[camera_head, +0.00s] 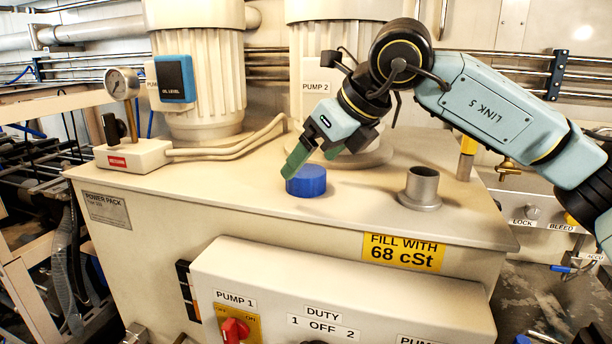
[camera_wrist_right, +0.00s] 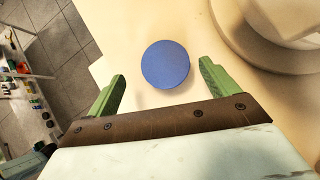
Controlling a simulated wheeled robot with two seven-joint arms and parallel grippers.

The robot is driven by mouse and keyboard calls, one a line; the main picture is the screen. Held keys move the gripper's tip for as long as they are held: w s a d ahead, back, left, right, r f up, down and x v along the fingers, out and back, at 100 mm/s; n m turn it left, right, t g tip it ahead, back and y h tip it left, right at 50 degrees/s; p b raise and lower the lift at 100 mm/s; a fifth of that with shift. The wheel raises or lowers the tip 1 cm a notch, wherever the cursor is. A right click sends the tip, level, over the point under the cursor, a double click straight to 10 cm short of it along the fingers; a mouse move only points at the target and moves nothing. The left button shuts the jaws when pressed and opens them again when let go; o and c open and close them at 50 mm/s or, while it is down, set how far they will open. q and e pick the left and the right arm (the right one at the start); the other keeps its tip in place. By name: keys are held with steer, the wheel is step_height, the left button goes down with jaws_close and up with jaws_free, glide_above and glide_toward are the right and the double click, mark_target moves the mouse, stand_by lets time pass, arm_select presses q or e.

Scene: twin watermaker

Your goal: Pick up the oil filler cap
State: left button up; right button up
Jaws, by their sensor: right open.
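The oil filler cap is a blue round cap (camera_head: 306,182) that sits on the beige tank top (camera_head: 240,190), left of the open filler neck (camera_head: 421,187). In the right wrist view the cap (camera_wrist_right: 166,64) shows as a blue disc just beyond the fingertips, between their lines. My right gripper (camera_head: 298,158) has green fingers and reaches in from the right, over the cap's upper left side. In the right wrist view the right gripper (camera_wrist_right: 163,74) is open with nothing between its fingers. Contact with the cap cannot be told. My left gripper is not in view.
Pump 2 (camera_head: 305,62) stands behind the cap, and another ribbed motor (camera_head: 197,100) is at the left. A gauge (camera_head: 122,84) and return block (camera_head: 133,156) stand at the tank's left end. A control box (camera_head: 340,290) juts out in front. The tank top left of the cap is clear.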

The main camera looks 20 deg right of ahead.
mark_target(306, 170)
steer(key=x, duration=0.3)
steer(key=p+x, duration=0.1)
steer(key=shift+w+d+f, duration=0.15)
steer(key=shift+w+f, duration=0.15)
steer(key=shift+w, duration=0.05)
steer(key=c, duration=1.1)
steer(key=shift+r, duration=0.1)
